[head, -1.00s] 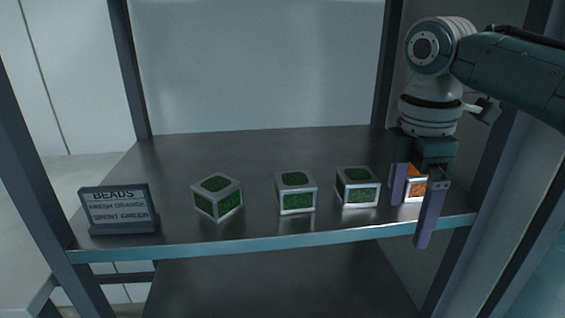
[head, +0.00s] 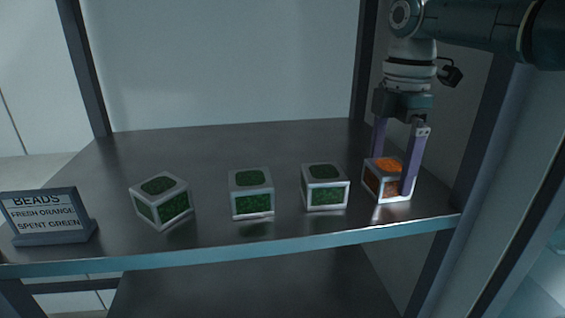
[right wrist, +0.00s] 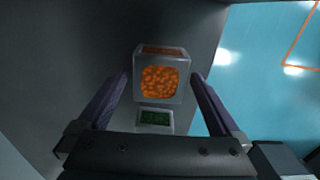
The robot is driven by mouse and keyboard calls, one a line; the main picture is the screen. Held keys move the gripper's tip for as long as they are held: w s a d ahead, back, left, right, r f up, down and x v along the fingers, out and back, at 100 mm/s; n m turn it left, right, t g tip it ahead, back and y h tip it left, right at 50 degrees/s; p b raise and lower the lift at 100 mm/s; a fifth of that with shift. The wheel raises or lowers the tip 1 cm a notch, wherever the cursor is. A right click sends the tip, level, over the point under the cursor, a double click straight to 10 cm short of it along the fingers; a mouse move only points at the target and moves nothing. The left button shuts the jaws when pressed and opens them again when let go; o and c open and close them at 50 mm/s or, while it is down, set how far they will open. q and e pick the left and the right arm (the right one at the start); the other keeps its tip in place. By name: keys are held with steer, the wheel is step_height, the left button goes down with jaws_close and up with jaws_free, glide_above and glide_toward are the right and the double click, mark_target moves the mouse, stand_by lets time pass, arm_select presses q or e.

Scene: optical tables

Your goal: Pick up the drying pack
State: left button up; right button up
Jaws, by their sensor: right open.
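The drying pack with orange beads (head: 371,184) is a pale-framed cube at the right end of a row on the shelf. Three similar packs hold green beads: the left one (head: 163,203), the middle one (head: 251,196) and the right one (head: 325,188). My right gripper (head: 393,170) points down at the orange pack, open, one finger in front of its right side and the other at its back left. In the right wrist view the orange pack (right wrist: 160,84) shows between the fingers with gaps on both sides; a green pack (right wrist: 155,119) shows below it. My left gripper is out of view.
A sign (head: 46,215) on the left reads "BEADS, FRESH ORANGE, SPENT GREEN". The dark shelf (head: 230,150) has a pale front edge (head: 240,248) and frame posts at its sides. The shelf behind the packs is clear.

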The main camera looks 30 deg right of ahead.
steer(key=shift+f, duration=0.4)
steer(key=shift+c, duration=0.2)
steer(key=c, duration=1.4)
